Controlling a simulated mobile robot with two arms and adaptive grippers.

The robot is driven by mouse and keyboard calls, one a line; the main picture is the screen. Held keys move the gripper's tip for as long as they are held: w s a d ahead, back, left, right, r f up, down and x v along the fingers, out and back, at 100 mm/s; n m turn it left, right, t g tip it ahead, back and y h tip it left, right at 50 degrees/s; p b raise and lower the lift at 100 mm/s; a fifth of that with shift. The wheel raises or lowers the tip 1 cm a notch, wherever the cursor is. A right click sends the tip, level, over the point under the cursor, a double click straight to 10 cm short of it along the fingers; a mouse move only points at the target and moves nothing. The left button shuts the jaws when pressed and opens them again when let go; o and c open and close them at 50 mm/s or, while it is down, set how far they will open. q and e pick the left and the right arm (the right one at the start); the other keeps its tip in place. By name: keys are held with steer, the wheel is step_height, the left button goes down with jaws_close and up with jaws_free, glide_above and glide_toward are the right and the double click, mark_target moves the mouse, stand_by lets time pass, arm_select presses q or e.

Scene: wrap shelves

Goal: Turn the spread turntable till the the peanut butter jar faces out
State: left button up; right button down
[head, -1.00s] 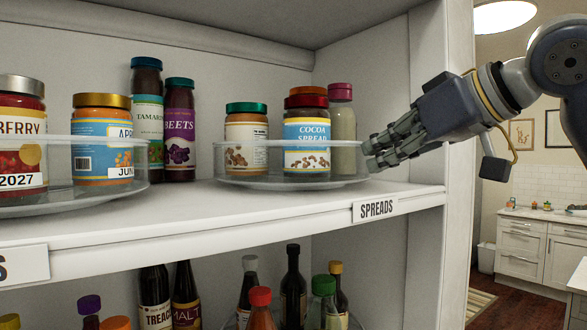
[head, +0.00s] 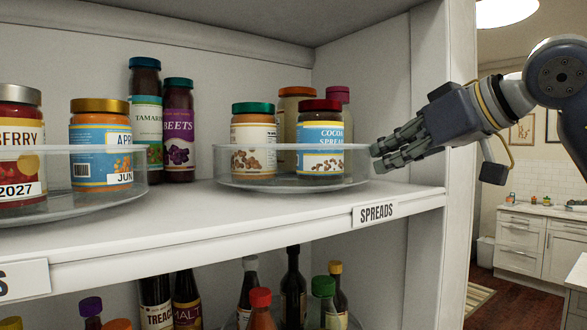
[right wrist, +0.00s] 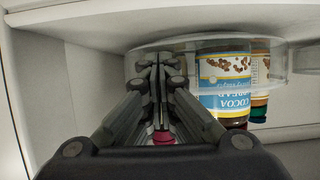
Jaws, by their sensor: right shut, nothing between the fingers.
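The spread turntable (head: 235,184), a clear round tray with a low see-through wall, sits on the shelf above the SPREADS label. At its front are a green-lidded jar (head: 253,136) with a nut picture and a blue-labelled cocoa spread jar (head: 321,135). A tan jar with an orange lid (head: 291,105) stands behind, partly hidden. No label reading peanut butter is legible, so I cannot tell which jar it is. My right gripper (head: 374,158) is shut and empty at the turntable's right rim; contact is unclear. In the right wrist view it is beside the cocoa jar (right wrist: 224,85). My left gripper is out of view.
The shelf's right side post (head: 428,100) is close behind my right gripper. Another turntable (head: 100,197) with jars stands at the left. Tall tamarind (head: 146,105) and beets (head: 179,115) jars stand between. A pink-lidded jar (head: 338,94) is behind the cocoa jar. Bottles fill the shelf below.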

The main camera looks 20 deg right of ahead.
stand_by(0.4)
steer(key=shift+s+d, duration=0.55)
steer(key=shift+d, duration=0.15)
steer(key=shift+s+d, duration=0.5)
steer(key=shift+d, duration=0.2)
steer(key=shift+s+r, duration=0.2)
steer(key=v, duration=1.1)
steer(key=shift+s, duration=0.2)
